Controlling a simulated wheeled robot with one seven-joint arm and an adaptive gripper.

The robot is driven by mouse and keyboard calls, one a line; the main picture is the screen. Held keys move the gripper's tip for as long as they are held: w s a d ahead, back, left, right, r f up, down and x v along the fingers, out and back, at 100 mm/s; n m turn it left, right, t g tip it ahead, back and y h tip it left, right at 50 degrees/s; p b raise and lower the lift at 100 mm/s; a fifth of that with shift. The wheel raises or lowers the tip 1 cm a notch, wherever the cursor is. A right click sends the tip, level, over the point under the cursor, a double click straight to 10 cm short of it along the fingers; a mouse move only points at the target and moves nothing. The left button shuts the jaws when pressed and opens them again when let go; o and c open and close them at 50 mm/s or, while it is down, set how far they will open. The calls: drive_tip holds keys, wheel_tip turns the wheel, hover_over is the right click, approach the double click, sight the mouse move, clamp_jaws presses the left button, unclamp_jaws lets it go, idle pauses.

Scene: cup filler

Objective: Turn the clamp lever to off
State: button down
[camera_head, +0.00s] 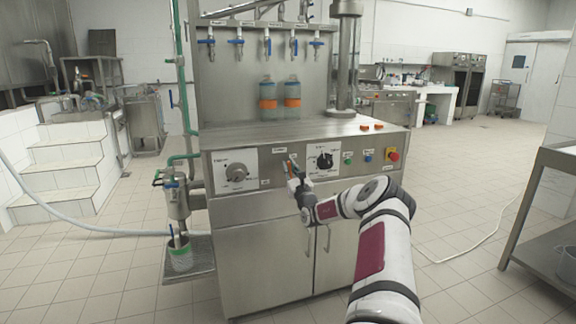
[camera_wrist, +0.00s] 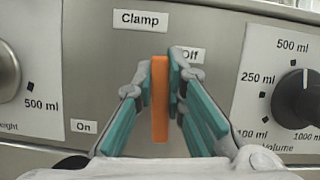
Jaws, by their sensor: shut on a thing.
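The clamp lever (camera_wrist: 159,98) is an orange bar on the machine's front panel, under a "Clamp" label (camera_wrist: 140,19). In the wrist view it stands about upright. My gripper (camera_wrist: 165,85) is shut on it, with one teal-padded finger on each side. The "On" label (camera_wrist: 84,126) is at lower left and the "Off" label (camera_wrist: 190,53) is at upper right, partly behind a finger. In the head view my gripper (camera_head: 293,172) is at the panel between the two dials, and the lever is mostly hidden. The lever's pivot is hidden too.
A weight dial (camera_head: 236,173) is left of the lever and a black volume dial (camera_head: 325,161) is right of it. Buttons and a red emergency knob (camera_head: 393,156) lie further right. Two bottles (camera_head: 292,95) stand on the worktop. The floor around the machine is mostly clear.

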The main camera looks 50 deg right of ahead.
drive_tip(key=shift+s+d+m+g+h+p, duration=0.15)
drive_tip(key=shift+m+h, duration=0.1)
drive_tip(key=shift+m, duration=0.15)
drive_tip(key=shift+d+m+g+h+p, duration=0.15)
drive_tip(key=shift+m+h, duration=0.1)
drive_tip(key=shift+m, duration=0.15)
drive_tip(key=shift+a+f, duration=0.1)
drive_tip(key=c, duration=1.6)
unclamp_jaws()
drive_tip(key=v, duration=1.2)
